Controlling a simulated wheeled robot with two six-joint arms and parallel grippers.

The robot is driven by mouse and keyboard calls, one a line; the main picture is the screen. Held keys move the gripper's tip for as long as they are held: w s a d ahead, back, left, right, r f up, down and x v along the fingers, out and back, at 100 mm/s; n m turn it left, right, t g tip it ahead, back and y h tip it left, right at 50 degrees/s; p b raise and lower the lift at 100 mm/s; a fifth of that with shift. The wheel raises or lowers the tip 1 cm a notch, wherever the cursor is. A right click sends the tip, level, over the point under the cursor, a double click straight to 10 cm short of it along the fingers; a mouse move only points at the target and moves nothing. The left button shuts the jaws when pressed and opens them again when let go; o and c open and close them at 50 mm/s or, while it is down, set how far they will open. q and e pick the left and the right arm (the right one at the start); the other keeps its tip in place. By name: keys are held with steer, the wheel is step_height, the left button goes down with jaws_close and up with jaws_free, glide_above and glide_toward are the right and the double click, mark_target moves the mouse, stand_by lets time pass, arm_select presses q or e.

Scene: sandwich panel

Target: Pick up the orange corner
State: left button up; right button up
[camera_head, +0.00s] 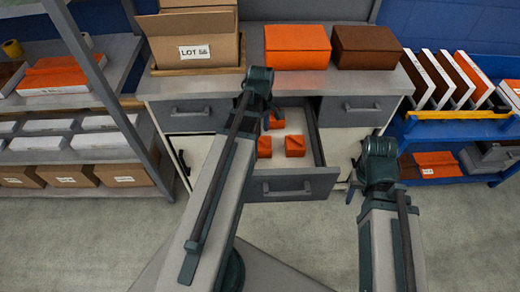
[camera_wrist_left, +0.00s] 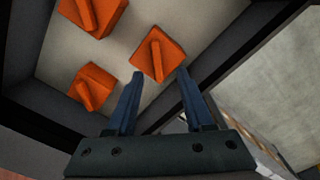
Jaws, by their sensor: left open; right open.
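Several small orange corners lie in an open drawer; in the head view one sits at the front right (camera_head: 295,146) and one at the front left (camera_head: 264,147). My left gripper (camera_head: 265,114) is over the drawer, partly hidden by its own wrist. In the left wrist view, the open fingers of the left gripper (camera_wrist_left: 160,74) point at an orange corner (camera_wrist_left: 158,55), which lies just beyond and between the fingertips. Two more corners (camera_wrist_left: 92,88) lie to its left. My right gripper (camera_head: 354,186) is right of the drawer, empty; its fingers are small in view.
The open drawer (camera_head: 293,185) has raised walls close around the corners. On the cabinet top stand an orange box (camera_head: 297,47), a brown box (camera_head: 366,47) and a cardboard box (camera_head: 195,50). Shelves flank both sides. The floor in front is clear.

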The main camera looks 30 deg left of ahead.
mark_target(261, 140)
arm_select(q)
steer(key=f+b, duration=0.3)
steer(key=f, duration=0.1)
steer(key=shift+w+f+b, duration=0.15)
steer(key=shift+w+b, duration=0.05)
steer(key=shift+b, duration=0.1)
jaws_close()
stand_by(1.1)
